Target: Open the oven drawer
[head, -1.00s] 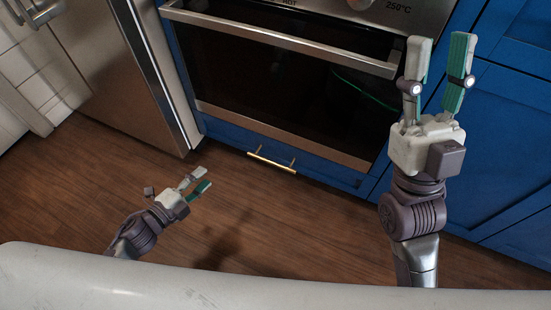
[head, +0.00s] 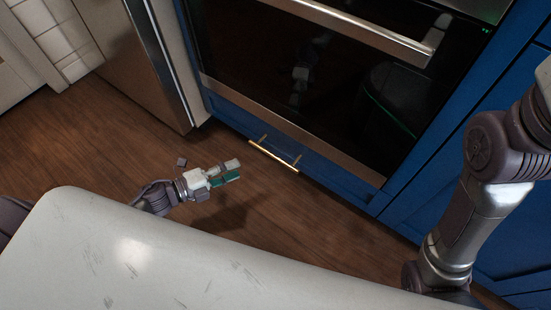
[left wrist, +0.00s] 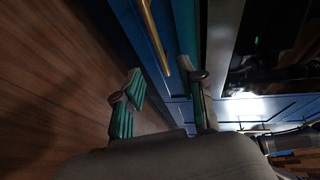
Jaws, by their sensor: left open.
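The oven drawer (head: 228,116) is the blue panel low under the oven, with a brass bar handle (head: 274,156). It looks shut. My left gripper (head: 234,171) is low over the floor, to the left of the handle and apart from it. Its fingers are open and empty, pointing toward the handle side. In the left wrist view the brass handle (left wrist: 153,35) appears beyond and between the spread fingers of the left gripper (left wrist: 160,72). My right arm stands at the right edge of the head view; its fingers are out of frame.
The oven door (head: 290,85) with its steel bar handle (head: 365,28) is above the drawer. A steel fridge (head: 135,65) stands left, blue cabinets (head: 500,215) right. A white countertop (head: 130,255) fills the near edge. Wood floor (head: 310,215) lies open between.

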